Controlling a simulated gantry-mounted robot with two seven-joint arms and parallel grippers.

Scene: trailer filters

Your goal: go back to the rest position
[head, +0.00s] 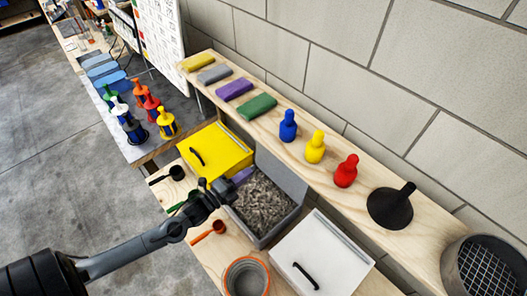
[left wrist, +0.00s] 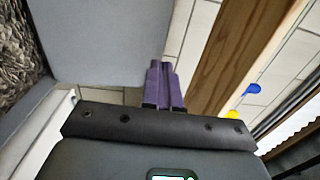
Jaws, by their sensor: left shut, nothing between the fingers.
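My left arm reaches in from the lower left of the head view. My left gripper (head: 240,176) has purple fingers and is over the open grey bin of grey-brown shredded material (head: 262,205), near its back left edge. In the left wrist view the purple fingers (left wrist: 164,80) are together with nothing between them. The shredded material also shows at the upper left of the left wrist view (left wrist: 18,45). Contact between the fingers and the bin cannot be told. My right gripper is not in view.
A yellow lidded box (head: 217,150) and a white lidded box (head: 319,258) flank the bin. An orange-rimmed pot (head: 246,277) and an orange scoop (head: 208,232) are close to my arm. Blue, yellow and red bottles (head: 315,147) stand on the shelf behind. The floor at left is clear.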

